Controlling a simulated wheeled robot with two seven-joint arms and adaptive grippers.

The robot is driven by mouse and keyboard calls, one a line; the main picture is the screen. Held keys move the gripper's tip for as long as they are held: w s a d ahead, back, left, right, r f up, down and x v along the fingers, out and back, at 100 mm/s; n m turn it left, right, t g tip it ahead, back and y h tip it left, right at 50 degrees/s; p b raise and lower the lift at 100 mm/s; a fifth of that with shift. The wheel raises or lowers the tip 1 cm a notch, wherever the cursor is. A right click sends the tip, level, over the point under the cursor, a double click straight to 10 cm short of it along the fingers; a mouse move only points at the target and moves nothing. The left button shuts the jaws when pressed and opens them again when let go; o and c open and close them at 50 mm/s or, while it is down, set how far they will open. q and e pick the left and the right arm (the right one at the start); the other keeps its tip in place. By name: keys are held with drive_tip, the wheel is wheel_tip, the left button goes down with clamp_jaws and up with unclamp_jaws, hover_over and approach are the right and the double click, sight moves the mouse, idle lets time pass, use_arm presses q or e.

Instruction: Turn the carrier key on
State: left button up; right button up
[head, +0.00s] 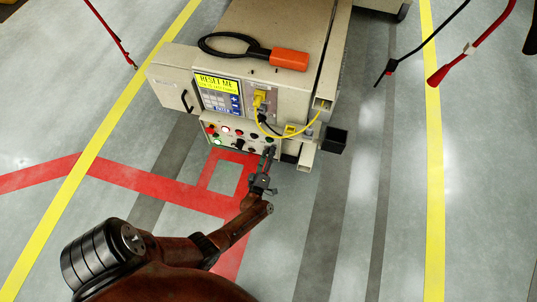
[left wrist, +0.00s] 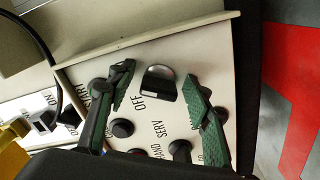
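The carrier (head: 276,38) is a beige machine with a control panel (head: 215,129) low on its front. In the left wrist view, a dark key-like switch (left wrist: 161,84) with a pale metallic edge stands on the panel beside the printed word OFF. My left gripper (head: 268,160) reaches the right part of this panel. In the left wrist view its two green-padded fingers (left wrist: 160,82) are spread apart, one on each side of the switch, with visible gaps. The switch is not clear in the head view. My right gripper is not in view.
Black knobs (left wrist: 123,128) sit close below the switch. A display (head: 217,84) reads RESET ME. A yellow cable (head: 288,137) loops just above my gripper. An orange-ended black cable (head: 289,59) lies on top of the carrier.

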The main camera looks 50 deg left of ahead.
use_arm(q)
drive_tip(key=shift+s, duration=0.1)
drive_tip(key=v, duration=0.7)
drive_tip(key=shift+s+d, duration=0.1)
drive_tip(key=shift+s, duration=0.05)
idle(0.5)
